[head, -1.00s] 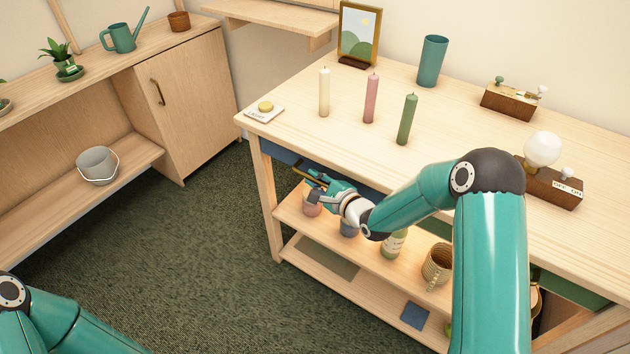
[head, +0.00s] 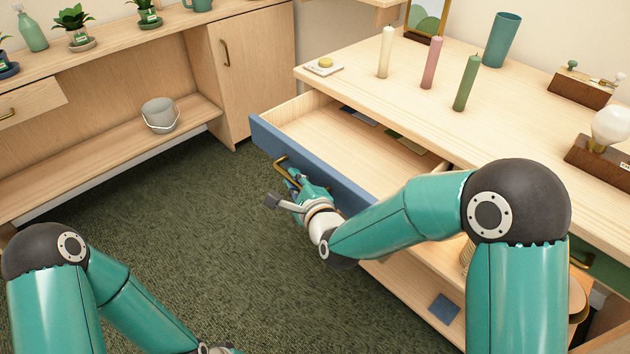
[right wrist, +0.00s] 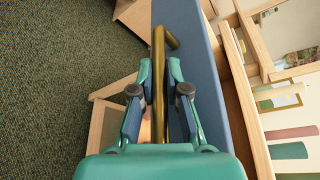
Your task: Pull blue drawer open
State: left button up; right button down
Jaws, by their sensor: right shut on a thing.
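The blue drawer (head: 340,187) is pulled well out of the table, its pale wooden inside showing from above. Its brass handle (head: 279,163) is on the blue front. My right gripper (head: 288,180) is shut on this handle. In the right wrist view, the fingers of the right gripper (right wrist: 160,72) stand on both sides of the brass handle (right wrist: 159,48), close to the blue drawer front (right wrist: 190,22). My left arm comes in at the lower left of the head view; its gripper fingers do not show.
Flat items (head: 360,116) lie toward the back inside the drawer. Several candles, including a green one (head: 467,83), stand on the tabletop (head: 340,85). A cabinet with a grey bucket (head: 160,115) is at the left. The carpet (head: 190,230) before the drawer is clear.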

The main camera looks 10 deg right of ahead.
jog(key=s+a+b, duration=0.2)
jog(key=s+a, duration=0.3)
jog(key=a, duration=0.1)
jog(key=shift+f, duration=0.25)
jog(key=shift+a, duration=0.1)
jog(key=c, duration=1.2)
grip_release()
jog(key=shift+w, duration=0.1)
jog(key=shift+r, duration=0.15)
jog(key=v, duration=1.2)
